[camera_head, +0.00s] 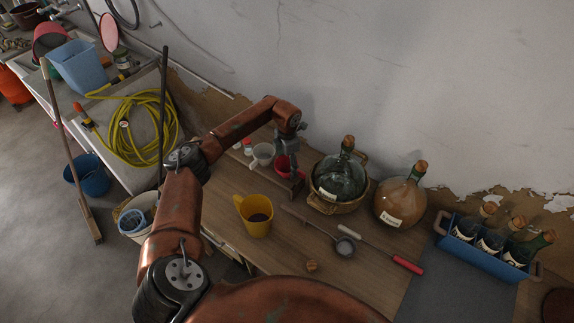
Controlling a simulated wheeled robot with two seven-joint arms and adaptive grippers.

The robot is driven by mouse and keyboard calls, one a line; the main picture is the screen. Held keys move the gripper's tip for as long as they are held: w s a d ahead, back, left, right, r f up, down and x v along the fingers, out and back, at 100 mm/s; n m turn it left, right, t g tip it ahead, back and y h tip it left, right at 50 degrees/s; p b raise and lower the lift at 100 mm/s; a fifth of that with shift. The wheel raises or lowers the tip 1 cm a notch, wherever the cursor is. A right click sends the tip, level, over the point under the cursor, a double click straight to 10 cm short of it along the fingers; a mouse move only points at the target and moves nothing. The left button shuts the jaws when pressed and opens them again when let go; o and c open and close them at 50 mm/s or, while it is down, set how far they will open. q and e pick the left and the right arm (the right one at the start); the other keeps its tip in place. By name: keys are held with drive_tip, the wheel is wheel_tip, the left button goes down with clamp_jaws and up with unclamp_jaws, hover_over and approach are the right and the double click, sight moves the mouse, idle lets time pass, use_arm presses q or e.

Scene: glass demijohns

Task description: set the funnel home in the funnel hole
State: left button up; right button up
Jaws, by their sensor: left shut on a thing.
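My left gripper (292,168) points down at the back of the wooden bench, left of the demijohns. It is shut on what looks like a red funnel (281,166), partly hidden behind the fingers. A small wooden piece (291,186) shows just below the fingers. I cannot make out the funnel hole, or whether the funnel touches the wood. My right gripper is not in view.
A white cup-like vessel (263,153) stands left of the gripper. A green demijohn (341,177) in a basket and an amber demijohn (399,202) stand right. A blue crate (485,265) holds bottles.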

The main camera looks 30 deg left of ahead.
use_arm(q)
drive_tip(key=o, duration=1.9)
drive_tip(key=shift+r, duration=0.15)
wheel_tip(320, 180, up, 6)
drive_tip(key=p, duration=0.3)
wheel_tip(320, 180, up, 12)
drive_tip(key=shift+f, duration=0.15)
